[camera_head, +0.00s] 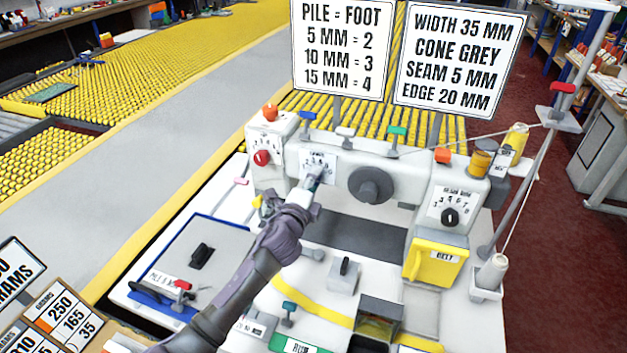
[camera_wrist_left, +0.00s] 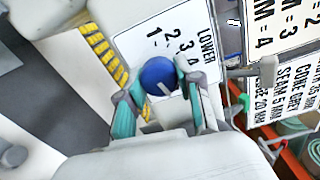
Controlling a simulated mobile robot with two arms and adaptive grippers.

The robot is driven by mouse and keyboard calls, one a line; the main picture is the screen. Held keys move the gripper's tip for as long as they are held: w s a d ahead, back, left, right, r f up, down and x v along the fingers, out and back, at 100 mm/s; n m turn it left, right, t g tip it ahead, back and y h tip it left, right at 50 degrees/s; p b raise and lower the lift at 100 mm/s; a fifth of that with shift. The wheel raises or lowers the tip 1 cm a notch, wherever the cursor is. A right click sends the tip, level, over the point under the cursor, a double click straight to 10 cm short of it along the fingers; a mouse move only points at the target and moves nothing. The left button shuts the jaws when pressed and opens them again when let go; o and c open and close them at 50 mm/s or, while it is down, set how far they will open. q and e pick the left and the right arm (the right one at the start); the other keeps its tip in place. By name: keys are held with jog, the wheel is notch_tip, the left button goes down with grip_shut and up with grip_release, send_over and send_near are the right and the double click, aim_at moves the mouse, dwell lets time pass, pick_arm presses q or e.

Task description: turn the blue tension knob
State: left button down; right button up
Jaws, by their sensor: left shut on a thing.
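The blue tension knob (camera_wrist_left: 158,74) shows in the left wrist view in front of a white dial plate (camera_wrist_left: 190,35) with numbers and the word LOWER. A short pale mark is on the knob's face. My left gripper (camera_wrist_left: 160,88) has a teal-padded finger on each side of the knob and is shut on it. In the head view my left gripper (camera_head: 314,178) reaches the dial plate (camera_head: 320,163) on the front of the white sewing machine (camera_head: 345,150) and hides the knob. My right gripper is in neither view.
A red knob (camera_head: 262,158) is left of the dial, and a large dark handwheel (camera_head: 371,185) is right of it. A black knob (camera_head: 450,217) and a yellow box (camera_head: 433,262) are further right. Two signs (camera_head: 343,45) stand above.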

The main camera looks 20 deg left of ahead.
pick_arm(q)
jog(key=c, duration=0.7)
grip_release()
jog(key=shift+c, duration=0.2)
jog(key=s, duration=1.2)
jog(key=shift+a, duration=0.2)
